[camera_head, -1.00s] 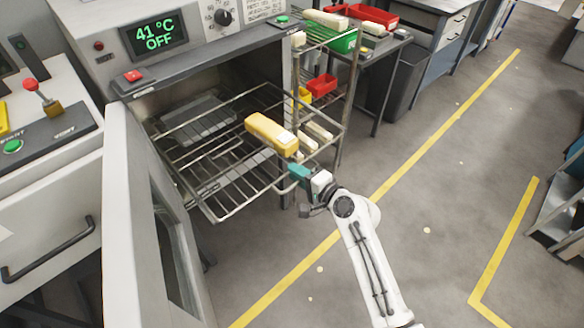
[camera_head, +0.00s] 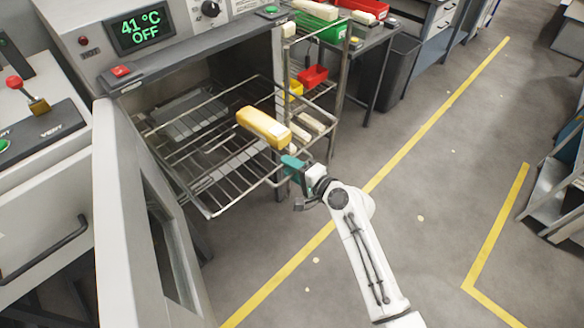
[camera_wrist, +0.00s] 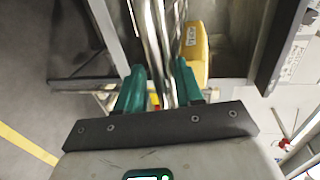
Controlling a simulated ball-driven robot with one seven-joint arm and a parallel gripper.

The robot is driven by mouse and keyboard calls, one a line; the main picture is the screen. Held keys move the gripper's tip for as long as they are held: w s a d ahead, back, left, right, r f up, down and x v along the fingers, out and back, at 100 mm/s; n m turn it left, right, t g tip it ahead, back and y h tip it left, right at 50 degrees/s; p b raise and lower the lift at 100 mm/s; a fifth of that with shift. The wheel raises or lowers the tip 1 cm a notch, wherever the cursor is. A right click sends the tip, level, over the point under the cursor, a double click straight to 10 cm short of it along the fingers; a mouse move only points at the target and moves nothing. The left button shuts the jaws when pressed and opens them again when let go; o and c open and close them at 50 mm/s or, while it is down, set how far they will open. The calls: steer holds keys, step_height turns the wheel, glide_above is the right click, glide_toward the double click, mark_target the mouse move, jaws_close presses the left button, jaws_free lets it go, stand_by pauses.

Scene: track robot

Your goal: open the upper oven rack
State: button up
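The oven (camera_head: 170,65) has its door (camera_head: 150,230) swung open at the left. A wire rack (camera_head: 212,208) sticks out of the chamber; more bars show beneath it. My gripper (camera_head: 290,166) is at the rack's front right corner. In the wrist view, its teal fingers (camera_wrist: 161,84) stand apart, one on each side of shiny rack bars (camera_wrist: 160,45). The bars run between them; whether the fingers press on the bars is not clear. A yellow block (camera_head: 264,127) is close beyond the gripper; what it rests on is unclear.
A shelf stand (camera_head: 345,65) with red, yellow and green bins is right of the oven. A grey bin (camera_head: 398,75) stands behind it. A counter with levers (camera_head: 60,130) is at the left.

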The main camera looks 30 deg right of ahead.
steer(key=b+v, duration=0.1)
steer(key=v, duration=0.9)
steer(key=shift+s, duration=0.35)
steer(key=shift+d, duration=0.1)
steer(key=s+a+f+n+g, duration=0.3)
steer(key=s+f+n+g, duration=0.15)
steer(key=s+n, duration=0.2)
steer(key=s+d+f+n+g+h, duration=0.1)
steer(key=s+n+g+h, duration=0.1)
steer(key=s, duration=0.8)
steer(key=s+d+f+n+g+h, duration=0.2)
steer(key=s+n+g, duration=0.3)
steer(key=s, duration=0.6)
steer(key=shift+d+g+h, duration=0.3)
steer(key=shift+g+h, duration=0.2)
steer(key=shift+g, duration=0.65)
